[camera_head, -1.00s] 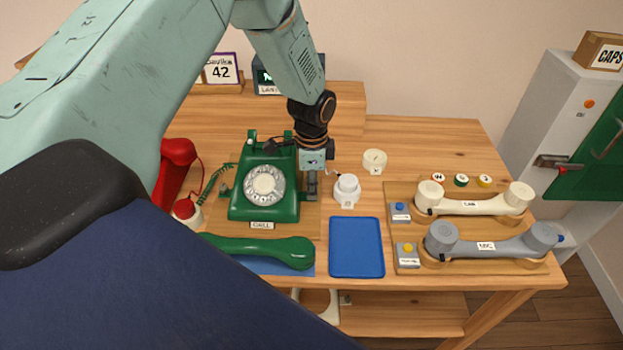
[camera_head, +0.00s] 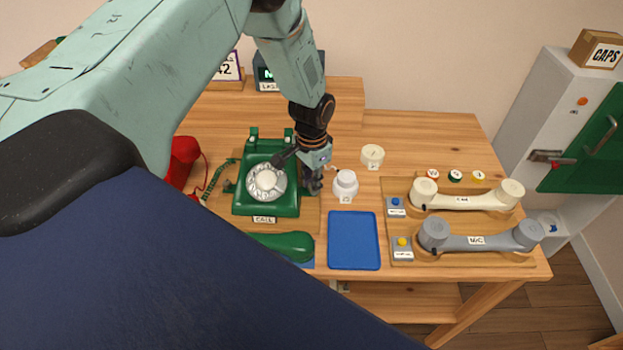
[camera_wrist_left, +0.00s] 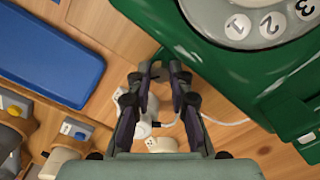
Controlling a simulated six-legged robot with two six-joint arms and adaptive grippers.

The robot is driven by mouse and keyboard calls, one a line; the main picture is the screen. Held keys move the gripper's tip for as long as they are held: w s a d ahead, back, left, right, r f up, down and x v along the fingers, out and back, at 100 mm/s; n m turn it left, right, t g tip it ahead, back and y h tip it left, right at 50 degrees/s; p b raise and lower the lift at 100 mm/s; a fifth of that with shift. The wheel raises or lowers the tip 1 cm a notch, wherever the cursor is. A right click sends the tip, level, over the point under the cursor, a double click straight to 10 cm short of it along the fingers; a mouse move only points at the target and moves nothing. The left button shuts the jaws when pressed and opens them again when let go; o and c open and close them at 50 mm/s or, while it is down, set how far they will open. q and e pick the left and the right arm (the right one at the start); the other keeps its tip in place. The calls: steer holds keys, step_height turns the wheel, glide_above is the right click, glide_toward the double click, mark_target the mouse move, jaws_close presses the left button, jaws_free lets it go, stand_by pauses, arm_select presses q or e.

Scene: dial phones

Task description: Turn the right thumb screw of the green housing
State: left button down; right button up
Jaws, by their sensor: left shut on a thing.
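The green phone housing (camera_head: 285,207) with its dial (camera_head: 267,181) stands on a wooden board at the left of the table. My left gripper (camera_head: 314,186) is at the housing's right side, its arm tilted. In the left wrist view my left gripper's fingertips (camera_wrist_left: 158,74) are close together beside the green housing wall (camera_wrist_left: 245,75). The gripper is shut on a small part there, which looks like the right thumb screw; the fingers mostly hide it. My right gripper is not in view.
A white pot (camera_head: 346,186) stands just right of the gripper, with a cream round piece (camera_head: 372,156) behind it. A blue tray (camera_head: 354,240) lies in front. A green handset (camera_head: 290,246) lies before the phone. Cream (camera_head: 467,198) and grey handsets (camera_head: 475,242) rest at right.

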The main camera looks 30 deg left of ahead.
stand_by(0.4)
arm_select(q)
steer(key=c, duration=1.2)
jaws_free()
steer(key=shift+r, duration=4)
